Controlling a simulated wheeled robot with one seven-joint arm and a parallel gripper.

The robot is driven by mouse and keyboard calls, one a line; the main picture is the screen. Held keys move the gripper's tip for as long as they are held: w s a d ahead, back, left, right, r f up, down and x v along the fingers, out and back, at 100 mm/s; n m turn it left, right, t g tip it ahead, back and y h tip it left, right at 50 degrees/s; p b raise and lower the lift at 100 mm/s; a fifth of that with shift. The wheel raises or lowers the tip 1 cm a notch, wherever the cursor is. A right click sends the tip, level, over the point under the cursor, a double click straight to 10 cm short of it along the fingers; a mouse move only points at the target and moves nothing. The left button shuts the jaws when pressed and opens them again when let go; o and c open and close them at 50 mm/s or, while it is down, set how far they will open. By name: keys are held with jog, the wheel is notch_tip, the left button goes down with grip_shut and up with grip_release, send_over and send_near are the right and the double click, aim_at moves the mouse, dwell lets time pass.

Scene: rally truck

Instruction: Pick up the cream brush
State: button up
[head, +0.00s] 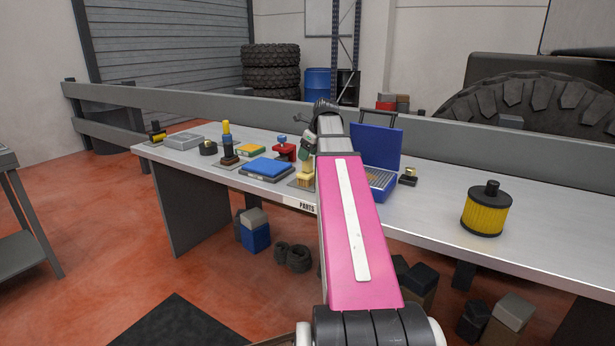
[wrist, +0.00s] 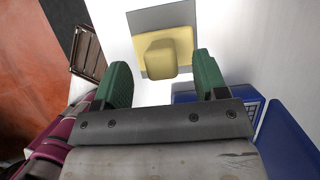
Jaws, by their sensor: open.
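The cream brush (head: 305,180) stands on a grey mat near the front edge of the workbench, partly hidden by my arm in the head view. In the wrist view the brush (wrist: 176,38) is seen from above, with a wide flat base and a raised block-like handle. My gripper (wrist: 161,62) is open, with its two green fingers on either side of the handle in the picture. The fingers look apart from the brush, and their height above it is hard to tell. In the head view my gripper (head: 309,147) is above the brush, partly hidden by my arm.
A blue open case (head: 377,147) stands close to the right of the brush. A blue flat box (head: 266,167) is to its left, with a red item (head: 284,151) behind. A yellow filter (head: 486,210) stands farther right.

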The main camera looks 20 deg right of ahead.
jog(key=shift+s+x, duration=0.2)
jog(key=shift+x, duration=2)
jog(key=shift+d, duration=0.15)
grip_shut()
jog(key=shift+r, duration=0.6)
notch_tip(320, 180, up, 2)
jog(key=shift+w+r, duration=0.1)
jog(key=shift+r, duration=0.1)
jog(key=s+a+r, duration=0.5)
jog(key=a+r, duration=0.2)
jog(key=a, duration=0.3)
jog(key=shift+a, duration=0.25)
jog(key=shift+s+r, duration=0.1)
jog(key=shift+r, duration=0.05)
